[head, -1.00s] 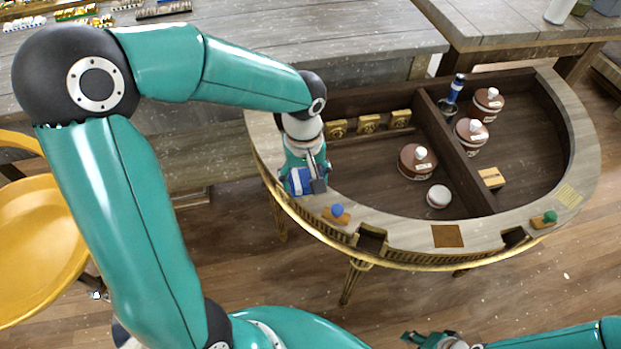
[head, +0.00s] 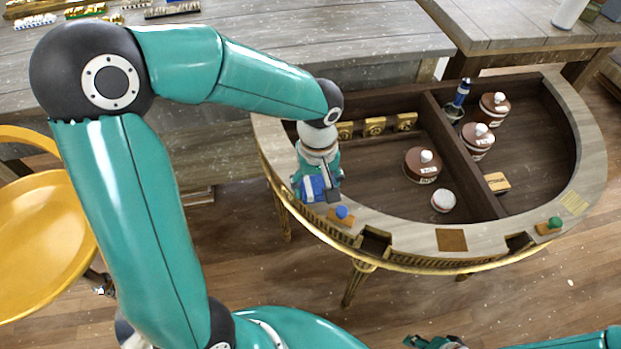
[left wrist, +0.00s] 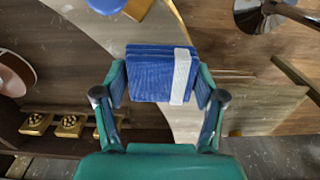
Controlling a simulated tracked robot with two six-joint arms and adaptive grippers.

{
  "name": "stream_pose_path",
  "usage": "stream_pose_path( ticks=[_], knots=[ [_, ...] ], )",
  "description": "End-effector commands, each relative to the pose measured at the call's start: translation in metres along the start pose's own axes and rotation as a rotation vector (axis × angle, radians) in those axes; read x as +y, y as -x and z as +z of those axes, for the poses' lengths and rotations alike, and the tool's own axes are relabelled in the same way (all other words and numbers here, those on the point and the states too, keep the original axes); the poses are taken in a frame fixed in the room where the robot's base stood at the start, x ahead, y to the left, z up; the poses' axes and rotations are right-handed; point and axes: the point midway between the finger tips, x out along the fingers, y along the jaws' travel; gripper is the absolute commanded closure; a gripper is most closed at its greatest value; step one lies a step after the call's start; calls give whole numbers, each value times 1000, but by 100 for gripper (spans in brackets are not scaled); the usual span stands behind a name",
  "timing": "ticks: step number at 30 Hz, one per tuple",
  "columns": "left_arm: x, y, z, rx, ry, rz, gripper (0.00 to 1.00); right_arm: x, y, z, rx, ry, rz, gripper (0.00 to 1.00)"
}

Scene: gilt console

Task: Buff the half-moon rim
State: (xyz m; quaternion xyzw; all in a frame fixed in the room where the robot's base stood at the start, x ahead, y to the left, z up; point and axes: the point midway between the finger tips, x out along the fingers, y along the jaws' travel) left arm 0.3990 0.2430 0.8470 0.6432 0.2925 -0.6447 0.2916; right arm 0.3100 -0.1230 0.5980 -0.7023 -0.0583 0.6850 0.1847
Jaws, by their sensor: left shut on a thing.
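The half-moon console's pale wooden rim (head: 400,232) curves around a dark recessed well, with a gilt edge outside. My left gripper (head: 318,186) is over the left part of the rim, just behind a blue-knobbed wooden block (head: 342,212). It is shut on a folded blue cloth (left wrist: 148,75) with a white stripe. In the left wrist view the cloth lies over the pale rim (left wrist: 95,25); whether it touches is unclear. My right gripper (head: 435,342) is partly cut off at the bottom edge and its jaws are unclear.
The well holds brown lidded jars (head: 422,166), a small white-topped pot (head: 443,200), gold blocks (head: 375,126), a blue bottle (head: 460,95) and a divider (head: 465,150). A green-knobbed block (head: 550,225) sits on the right rim. A yellow chair (head: 45,235) stands left.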

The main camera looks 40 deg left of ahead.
Motion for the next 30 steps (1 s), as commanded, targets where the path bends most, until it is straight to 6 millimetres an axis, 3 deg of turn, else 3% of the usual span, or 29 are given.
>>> stream_pose_path(
  ticks=[5, 30],
  knots=[
    [3, -3, 5, 1, 4, 1, 63, 2, -5, 0, 0, 0, 0, 60],
    [-18, 5, -30, 0, -16, -1, 63, -2, 6, 0, 0, 0, 0, 60]
  ],
)
